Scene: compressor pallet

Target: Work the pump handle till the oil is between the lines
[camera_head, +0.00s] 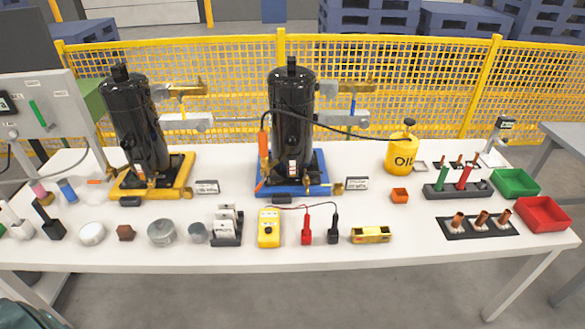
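A yellow can marked OIL (401,155) stands upright at the back right of the white table. A black handle or knob (409,122) sits on its top. A black hose (350,135) runs from the can to the middle black compressor (292,105), which stands on a blue base (291,187). A small red and white marking (292,168) shows low on this compressor's front. The oil level and its lines are too small to tell. Neither of my grippers is in view.
Another black compressor (135,120) stands on a yellow base (152,188) at left. A yellow meter (268,228) with red and black probes lies in front. Green (514,184) and red (543,214) bins stand at right. Yellow mesh fencing (445,90) runs behind the table.

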